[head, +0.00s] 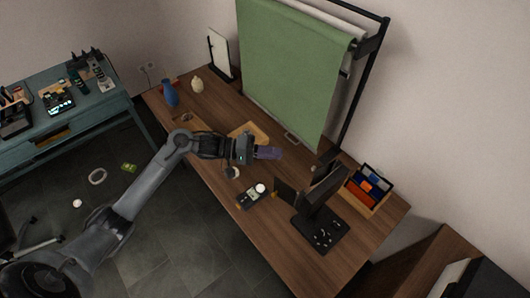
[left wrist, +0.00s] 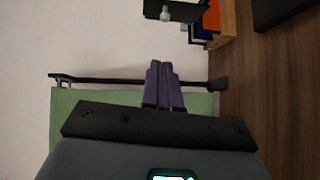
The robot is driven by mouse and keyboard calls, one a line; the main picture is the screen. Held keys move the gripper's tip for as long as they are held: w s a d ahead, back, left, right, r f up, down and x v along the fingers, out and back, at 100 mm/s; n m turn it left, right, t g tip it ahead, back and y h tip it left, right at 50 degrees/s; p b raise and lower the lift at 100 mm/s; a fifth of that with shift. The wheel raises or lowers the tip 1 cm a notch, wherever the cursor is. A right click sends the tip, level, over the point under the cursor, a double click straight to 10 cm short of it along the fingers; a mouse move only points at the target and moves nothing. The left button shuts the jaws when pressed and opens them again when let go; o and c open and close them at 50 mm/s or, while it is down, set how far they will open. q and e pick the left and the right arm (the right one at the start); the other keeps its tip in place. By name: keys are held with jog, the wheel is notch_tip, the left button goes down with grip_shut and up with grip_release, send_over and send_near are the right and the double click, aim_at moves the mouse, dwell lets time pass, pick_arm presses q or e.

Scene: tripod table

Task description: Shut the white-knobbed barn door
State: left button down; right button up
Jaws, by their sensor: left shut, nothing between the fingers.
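My left gripper (head: 268,153) is shut and empty, its purple fingers held above the table in front of the green backdrop. In the left wrist view the closed fingertips (left wrist: 160,66) point toward a dark flat flap (left wrist: 182,12) with a white knob (left wrist: 165,14). The fingers are apart from the knob, and the flap's top is cut off by the picture edge. In the head view a black lamp (head: 322,190) stands at the right of the table, with a dark flap (head: 287,193) at its left side. The white knob cannot be made out clearly there.
The green backdrop (head: 295,70) hangs from a black frame behind my gripper. A light meter (head: 250,197) with a white dome lies left of the lamp. An organiser box (head: 368,187) stands at its right. A wooden block (head: 249,132) lies near my gripper.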

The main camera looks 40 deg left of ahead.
aim_at(320, 171)
pick_arm(q)
jog(key=w+d, duration=0.2)
jog(key=d, duration=0.6)
jog(key=shift+d+f+b, duration=0.2)
jog(key=shift+f+b, duration=0.25)
